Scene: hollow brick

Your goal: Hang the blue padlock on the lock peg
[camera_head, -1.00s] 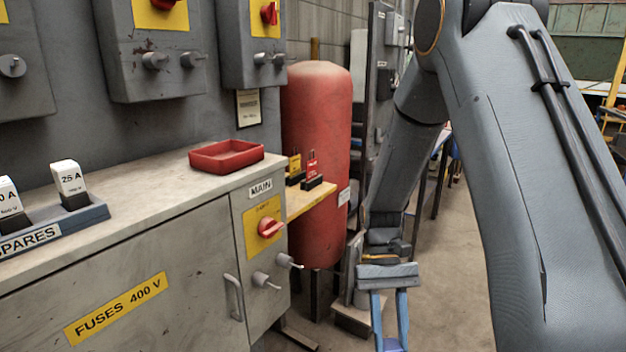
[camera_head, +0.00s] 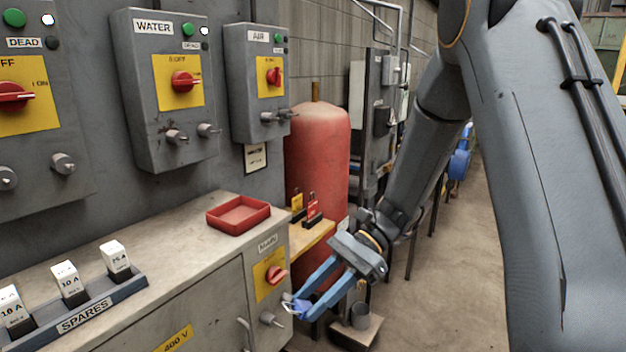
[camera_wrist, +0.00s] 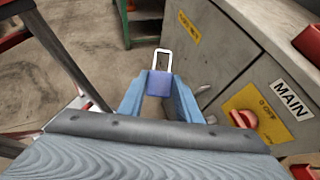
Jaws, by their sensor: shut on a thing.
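My gripper (camera_head: 303,304) is shut on the blue padlock (camera_head: 300,307), holding it in the air in front of the MAIN cabinet. In the wrist view the padlock's blue body (camera_wrist: 160,84) sits between the fingertips, and its pale open-looped shackle (camera_wrist: 162,58) points away from the gripper. On the MAIN cabinet, below the red rotary switch (camera_head: 276,275), a grey peg (camera_head: 269,319) sticks out just left of the padlock. Another fitting beside it is partly hidden by the padlock and fingers. I cannot tell whether the padlock touches a peg; the shackle is not around the visible one.
A red tray (camera_head: 239,214) and a SPARES rack of fuses (camera_head: 85,315) stand on the cabinet top. Other switch boxes with pegs, such as WATER (camera_head: 164,90) and AIR (camera_head: 258,82), hang above. A red tank (camera_head: 318,150) stands behind.

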